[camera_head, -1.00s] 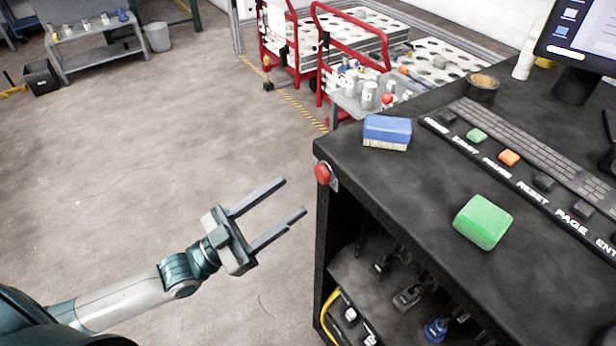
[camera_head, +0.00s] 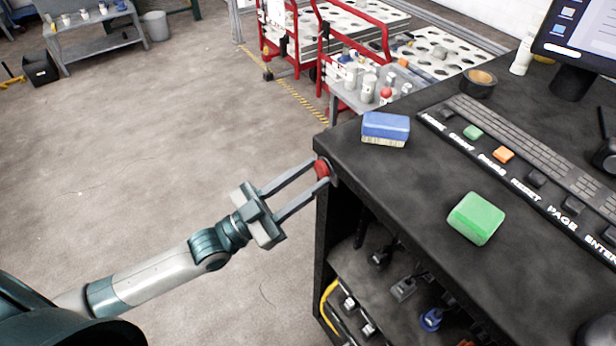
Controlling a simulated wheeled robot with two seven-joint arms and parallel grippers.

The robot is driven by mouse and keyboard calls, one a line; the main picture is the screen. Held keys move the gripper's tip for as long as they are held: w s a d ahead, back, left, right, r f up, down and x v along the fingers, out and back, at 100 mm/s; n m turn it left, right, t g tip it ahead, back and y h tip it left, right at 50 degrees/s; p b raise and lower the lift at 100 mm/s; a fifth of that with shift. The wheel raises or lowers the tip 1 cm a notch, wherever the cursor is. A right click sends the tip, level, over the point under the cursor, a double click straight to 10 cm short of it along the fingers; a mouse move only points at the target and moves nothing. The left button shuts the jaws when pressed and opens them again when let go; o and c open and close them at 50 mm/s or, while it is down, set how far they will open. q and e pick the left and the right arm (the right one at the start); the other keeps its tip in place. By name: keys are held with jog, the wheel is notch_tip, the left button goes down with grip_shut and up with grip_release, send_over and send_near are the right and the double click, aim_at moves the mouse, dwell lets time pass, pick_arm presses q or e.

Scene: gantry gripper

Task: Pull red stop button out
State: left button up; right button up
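The red stop button (camera_head: 322,168) sits on the upper left corner of the black workbench (camera_head: 400,200), facing left. My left gripper (camera_head: 319,172) reaches in from the lower left. Its two long fingers are apart, with their tips on either side of the button, one above and one below. Whether the fingers touch the button cannot be told from this view. My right gripper is not in view.
On the bench top are a blue brush (camera_head: 386,127), a green block (camera_head: 476,217), a button panel (camera_head: 520,180) and a monitor (camera_head: 585,35). Red-framed carts (camera_head: 352,25) stand behind. The floor (camera_head: 150,150) left of the bench is clear.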

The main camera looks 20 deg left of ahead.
pick_arm(q)
grip_shut()
jog(key=shift+s+a, duration=0.25)
jog(key=shift+s, duration=0.05)
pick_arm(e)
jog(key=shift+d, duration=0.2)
pick_arm(q)
jog(key=o, duration=0.5)
grip_release()
jog(key=shift+o, duration=1.1)
jog(key=shift+s+a, duration=0.1)
jog(key=shift+s, duration=0.05)
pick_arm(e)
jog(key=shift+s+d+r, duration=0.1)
pick_arm(q)
jog(key=shift+f, duration=0.1)
